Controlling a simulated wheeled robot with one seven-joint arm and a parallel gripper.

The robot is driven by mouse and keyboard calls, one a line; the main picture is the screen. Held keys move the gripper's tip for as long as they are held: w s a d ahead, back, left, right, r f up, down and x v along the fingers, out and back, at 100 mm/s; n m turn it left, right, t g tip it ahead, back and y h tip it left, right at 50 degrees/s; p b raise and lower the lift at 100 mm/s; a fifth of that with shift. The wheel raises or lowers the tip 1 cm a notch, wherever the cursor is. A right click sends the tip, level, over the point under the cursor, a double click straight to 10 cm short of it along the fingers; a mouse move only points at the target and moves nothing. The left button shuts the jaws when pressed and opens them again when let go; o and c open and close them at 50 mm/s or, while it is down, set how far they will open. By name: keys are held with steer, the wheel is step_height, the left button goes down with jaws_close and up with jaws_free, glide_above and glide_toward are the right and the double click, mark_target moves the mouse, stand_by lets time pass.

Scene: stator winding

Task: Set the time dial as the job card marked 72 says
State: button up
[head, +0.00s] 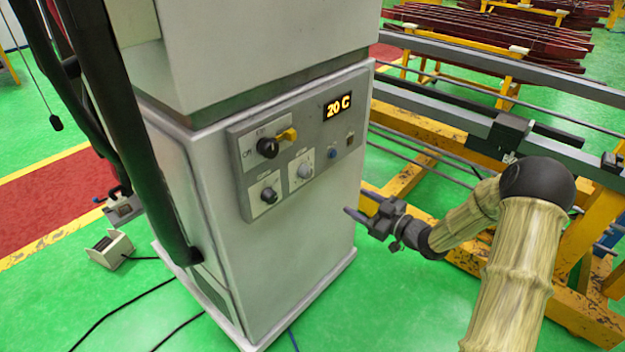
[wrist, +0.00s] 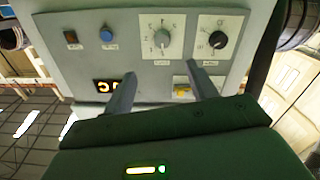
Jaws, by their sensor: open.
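The control panel (head: 290,150) on the pale cabinet has two lower dials. One is a grey dial (head: 303,170) on a white scale plate, also in the wrist view (wrist: 162,38). The other is a black dial (head: 269,195), also in the wrist view (wrist: 218,40). Their labels are too small to read, so I cannot tell which is the time dial. My gripper (head: 360,205) is open and empty, in front of the cabinet, right of and below the dials. In the wrist view its fingers (wrist: 161,72) point towards the panel, apart from both dials. No job card marked 72 is visible.
A yellow-framed rack (head: 470,125) stands right. Black hoses (head: 125,120) hang at left.

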steer(key=shift+s+a+r, duration=0.1)
steer(key=shift+a, duration=0.05)
steer(key=p, duration=0.4)
glide_toward(309, 175)
steer(key=x, duration=0.9)
steer(key=shift+b, duration=0.3)
steer(key=c, duration=1)
